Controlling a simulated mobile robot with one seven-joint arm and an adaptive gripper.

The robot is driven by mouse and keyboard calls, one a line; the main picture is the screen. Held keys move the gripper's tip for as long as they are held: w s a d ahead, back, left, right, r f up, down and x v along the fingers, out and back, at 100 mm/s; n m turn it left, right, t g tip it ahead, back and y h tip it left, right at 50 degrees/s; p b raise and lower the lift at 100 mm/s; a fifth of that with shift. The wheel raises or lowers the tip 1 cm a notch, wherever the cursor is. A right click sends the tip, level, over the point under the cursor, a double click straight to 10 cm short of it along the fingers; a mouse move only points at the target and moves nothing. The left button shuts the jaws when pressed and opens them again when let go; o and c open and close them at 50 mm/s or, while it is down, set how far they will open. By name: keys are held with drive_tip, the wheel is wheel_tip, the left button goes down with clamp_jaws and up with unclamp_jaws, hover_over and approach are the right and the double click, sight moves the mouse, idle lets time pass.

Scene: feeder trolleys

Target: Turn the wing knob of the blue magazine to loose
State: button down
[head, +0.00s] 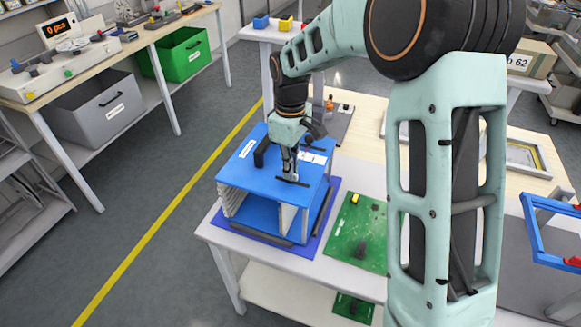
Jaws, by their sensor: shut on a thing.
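The blue magazine (240,178) is an open-fronted box with a blue top and pale slotted side walls. It stands on a dark blue mat (323,222) at the left end of a table. My gripper (290,177) points down onto the front right part of the magazine's top. Its fingers are shut on the wing knob, which is mostly hidden by them. A thin dark strip shows on the top at the fingertips. Which way the wings point cannot be told. A black handle (261,154) and white labels are also on the top.
A green board (358,226) with small parts lies right of the magazine. A blue frame (545,232) is at the far right. My arm covers the table's middle. A side table (150,38) with a green bin (185,56) stands at the left.

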drive_tip(key=shift+n, duration=0.6)
drive_tip(key=c, duration=2.1)
unclamp_jaws()
drive_tip(key=shift+r, duration=0.1)
wheel_tip(320, 180, up, 12)
